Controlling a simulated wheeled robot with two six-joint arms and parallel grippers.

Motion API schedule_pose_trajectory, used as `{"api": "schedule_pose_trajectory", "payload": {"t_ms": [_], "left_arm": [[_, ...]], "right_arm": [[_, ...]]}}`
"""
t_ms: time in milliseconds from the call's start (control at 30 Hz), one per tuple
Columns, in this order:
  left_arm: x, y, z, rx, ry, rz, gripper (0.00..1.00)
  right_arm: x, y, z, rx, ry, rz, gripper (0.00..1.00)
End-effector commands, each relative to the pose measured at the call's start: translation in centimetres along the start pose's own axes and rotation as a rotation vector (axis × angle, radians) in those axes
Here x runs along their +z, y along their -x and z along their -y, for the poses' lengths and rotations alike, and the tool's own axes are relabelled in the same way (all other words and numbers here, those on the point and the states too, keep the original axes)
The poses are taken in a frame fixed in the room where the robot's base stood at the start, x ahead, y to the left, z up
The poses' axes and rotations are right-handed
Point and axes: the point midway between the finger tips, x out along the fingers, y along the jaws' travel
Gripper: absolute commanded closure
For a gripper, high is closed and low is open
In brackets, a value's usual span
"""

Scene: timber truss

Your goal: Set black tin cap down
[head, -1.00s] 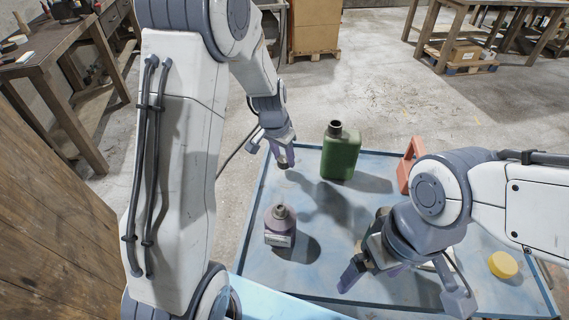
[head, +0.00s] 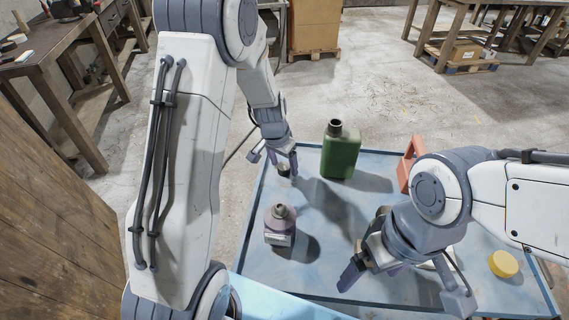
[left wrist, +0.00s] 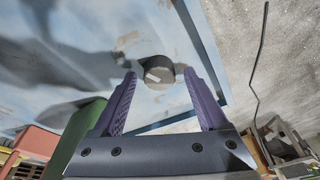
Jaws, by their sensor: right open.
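The black tin cap (head: 284,171) sits on the blue table near its far left corner. It also shows in the left wrist view (left wrist: 158,74), dark with a pale patch, just beyond the fingertips. My left gripper (head: 284,162) is open above the cap, its two purple fingers (left wrist: 158,76) spread apart on either side with gaps. The green tin (head: 341,152) stands upright to the right of the cap, with a dark neck on top. My right gripper (head: 402,286) is open over the right part of the table; its arm hides what lies beneath.
A purplish bottle with a pale label (head: 280,226) stands nearer on the blue table (head: 325,262). An orange-red frame-shaped object (head: 410,163) is at the back right, and a yellow disc (head: 503,264) at the right. Bare tabletop lies between bottle and green tin.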

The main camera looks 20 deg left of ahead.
Motion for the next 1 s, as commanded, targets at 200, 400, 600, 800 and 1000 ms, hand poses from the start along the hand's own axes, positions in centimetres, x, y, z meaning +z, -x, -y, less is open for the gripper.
{"api": "schedule_pose_trajectory", "payload": {"t_ms": [200, 400, 600, 800, 1000], "left_arm": [[-0.2, 1.9, 0.1, -0.001, 0.001, -0.005, 0.24], [-0.2, 6.2, 0.1, -0.002, 0.0, -0.006, 0.24], [-0.2, 10.1, 0.1, -0.003, -0.001, -0.005, 0.24], [-0.1, 12.0, 0.0, -0.001, 0.001, -0.002, 0.24], [0.1, 12.7, -1.4, 0.008, -0.015, 0.004, 0.24]], "right_arm": [[0.0, 0.4, 0.0, 0.0, 0.0, 0.0, 0.0], [0.0, 0.4, 0.0, 0.0, 0.0, 0.0, 0.0], [0.0, 0.4, 0.0, 0.0, 0.0, 0.0, 0.0], [0.0, 0.4, 0.0, 0.0, 0.0, 0.0, 0.0], [0.0, 0.4, 0.0, 0.0, 0.0, 0.0, 0.0]]}}
